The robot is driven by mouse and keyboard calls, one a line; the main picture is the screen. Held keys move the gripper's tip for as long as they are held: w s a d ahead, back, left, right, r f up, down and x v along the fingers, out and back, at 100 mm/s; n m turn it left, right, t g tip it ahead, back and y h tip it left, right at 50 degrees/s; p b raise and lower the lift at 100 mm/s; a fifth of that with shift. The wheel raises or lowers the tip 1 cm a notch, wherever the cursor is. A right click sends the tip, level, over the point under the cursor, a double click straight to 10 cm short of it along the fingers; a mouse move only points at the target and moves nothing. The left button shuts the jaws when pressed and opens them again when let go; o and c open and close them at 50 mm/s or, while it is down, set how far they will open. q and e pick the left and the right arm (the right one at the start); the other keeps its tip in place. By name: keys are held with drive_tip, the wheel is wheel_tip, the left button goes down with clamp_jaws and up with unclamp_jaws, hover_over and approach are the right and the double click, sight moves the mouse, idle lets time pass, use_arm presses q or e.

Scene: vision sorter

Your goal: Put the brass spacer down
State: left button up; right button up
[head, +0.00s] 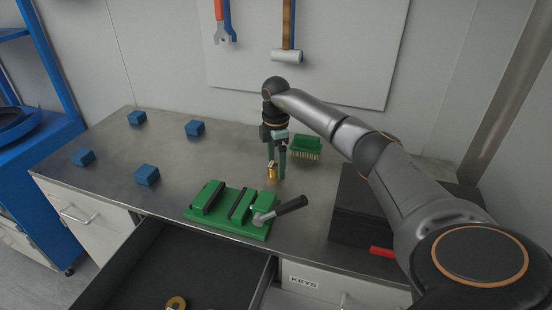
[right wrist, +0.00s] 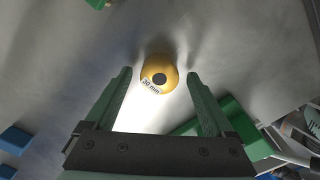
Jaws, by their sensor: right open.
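The brass spacer (head: 272,173) is a small gold cylinder standing on the steel bench top, behind the green vise. In the right wrist view the spacer (right wrist: 160,64) shows its end with a dark hole and a printed millimetre label. My right gripper (head: 276,167) is directly over it with its green fingers pointing down. Its fingers are open, one on each side of the spacer, with a visible gap on both sides in the right wrist view. My left gripper is not in view.
A green vise (head: 232,222) with a dark-handled lever stands in front. A green brush (head: 305,143) is behind right. Several blue blocks (head: 147,175) sit at left. The front drawer (head: 150,272) is open with a brass ring (head: 176,303) inside. A black case (head: 352,205) is at right.

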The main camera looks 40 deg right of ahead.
sight(276, 165)
wheel_tip(276, 165, up, 12)
drive_tip(key=shift+r, duration=0.2)
idle(0.4)
